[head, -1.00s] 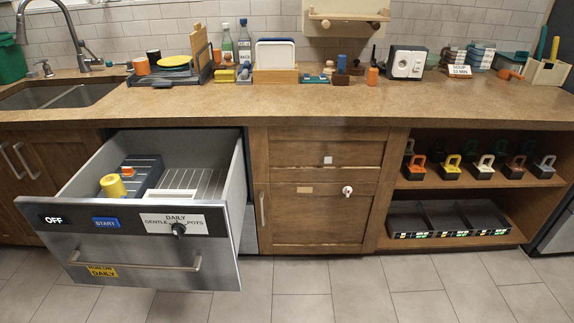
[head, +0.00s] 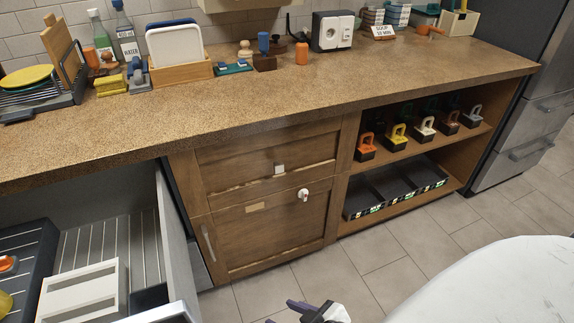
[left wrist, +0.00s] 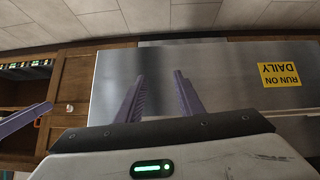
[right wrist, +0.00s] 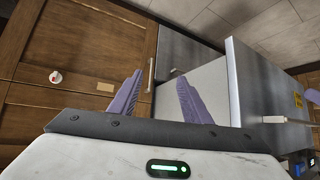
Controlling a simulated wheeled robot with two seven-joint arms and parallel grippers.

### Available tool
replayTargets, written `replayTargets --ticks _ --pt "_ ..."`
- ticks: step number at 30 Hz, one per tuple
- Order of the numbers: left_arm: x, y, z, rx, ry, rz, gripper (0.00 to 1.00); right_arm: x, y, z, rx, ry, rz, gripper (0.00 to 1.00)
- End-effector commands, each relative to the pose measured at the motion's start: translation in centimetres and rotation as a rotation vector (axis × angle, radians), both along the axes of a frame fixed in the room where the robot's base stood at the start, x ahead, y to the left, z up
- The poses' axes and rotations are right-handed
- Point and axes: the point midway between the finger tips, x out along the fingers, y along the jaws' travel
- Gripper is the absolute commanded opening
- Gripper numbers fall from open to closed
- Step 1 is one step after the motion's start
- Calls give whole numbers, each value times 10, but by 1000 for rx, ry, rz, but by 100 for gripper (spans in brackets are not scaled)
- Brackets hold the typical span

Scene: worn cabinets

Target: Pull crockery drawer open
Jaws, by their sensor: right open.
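A wooden cabinet has an upper drawer (head: 240,165) with a square white knob (head: 279,169), shut. Below it is a shut wooden front (head: 265,235) with a round white knob (head: 303,194), and a tan plate. I read no crockery label on either. My right gripper (head: 284,313) is open and empty, low in front of this cabinet; its fingers also show apart in the right wrist view (right wrist: 155,98). My left gripper (left wrist: 158,98) is open and empty before the steel drawer front (left wrist: 220,75); it is outside the head view.
The steel drawer (head: 178,255) stands pulled out at the left, with racks inside, beside the wooden cabinet. Open shelves (head: 470,140) with coloured blocks are to the right. The counter (head: 270,100) overhangs the fronts. The tiled floor (head: 410,235) before the shelves is clear.

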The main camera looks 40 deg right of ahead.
Motion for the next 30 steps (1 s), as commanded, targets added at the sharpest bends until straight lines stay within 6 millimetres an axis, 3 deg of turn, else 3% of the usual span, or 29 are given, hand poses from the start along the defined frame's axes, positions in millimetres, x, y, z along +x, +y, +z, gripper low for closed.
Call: replayTargets --ticks 1,4,6,10,13,18,25,30 --pt "-9 -6 -29 -12 14 -5 34 30 -14 -14 -12 -62 -26 44" --pt "-8 -13 -55 -32 8 -8 34 88 -47 -8 -34 -192 -92 44" --pt "-4 -16 -72 -44 -1 -9 34 124 -74 4 -48 -290 -145 44" --pt "0 -22 -97 -67 -15 -10 34 175 -119 36 -62 -461 -242 44" --pt "1 -26 -111 -82 -22 -12 34 198 -148 63 -68 -570 -303 44" --pt "3 -30 -122 -98 -31 -15 34 214 -178 97 -67 -689 -371 44" --pt "4 -32 -124 -102 -29 -20 34 228 -190 113 -65 -727 -394 44" --pt "8 -36 -128 -102 -14 -35 34 256 -196 112 -66 -728 -392 44"
